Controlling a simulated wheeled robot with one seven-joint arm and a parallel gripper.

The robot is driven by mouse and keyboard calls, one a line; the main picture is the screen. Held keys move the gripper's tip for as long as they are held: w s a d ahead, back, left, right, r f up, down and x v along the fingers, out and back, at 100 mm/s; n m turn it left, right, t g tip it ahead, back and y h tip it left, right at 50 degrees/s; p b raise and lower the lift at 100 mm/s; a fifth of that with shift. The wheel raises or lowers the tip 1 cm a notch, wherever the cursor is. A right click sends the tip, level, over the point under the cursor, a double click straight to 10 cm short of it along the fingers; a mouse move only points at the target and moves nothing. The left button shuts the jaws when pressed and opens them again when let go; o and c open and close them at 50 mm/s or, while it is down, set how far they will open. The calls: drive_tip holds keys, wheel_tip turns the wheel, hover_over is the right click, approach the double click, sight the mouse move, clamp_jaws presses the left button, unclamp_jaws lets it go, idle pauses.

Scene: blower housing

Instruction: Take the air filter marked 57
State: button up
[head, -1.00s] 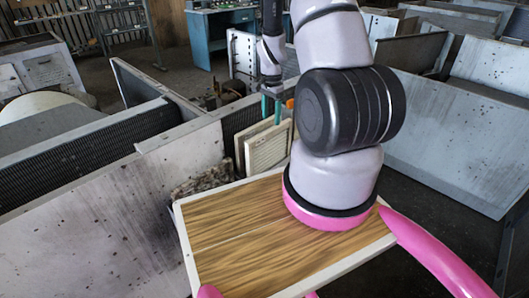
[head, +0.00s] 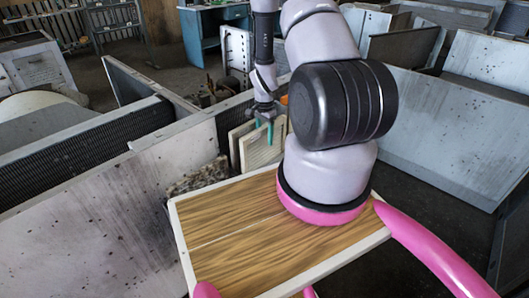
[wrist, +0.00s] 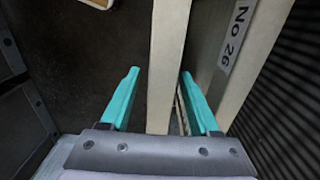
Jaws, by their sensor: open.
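Two flat cream-framed filters stand upright side by side in the head view: a nearer one with a louvred face (head: 258,150) and one just behind it on the left (head: 235,147). My gripper (head: 264,130) is at the top of the nearer one. In the wrist view my gripper (wrist: 160,75) is open, with teal fingers on either side of a cream filter frame (wrist: 168,60). A gap shows on the left finger's side. To the right, a second filter frame carries a label (wrist: 233,35) reading "No 26". No number 57 is readable; the straddled filter's label is not visible.
A dark ribbed wall (wrist: 290,100) stands right of the filters in the wrist view. A grey metal panel (head: 100,215) and a rough, speckled block (head: 197,177) lie left of them in the head view. Tall grey partitions (head: 440,130) stand at right.

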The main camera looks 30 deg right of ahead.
clamp_jaws()
idle(1.4)
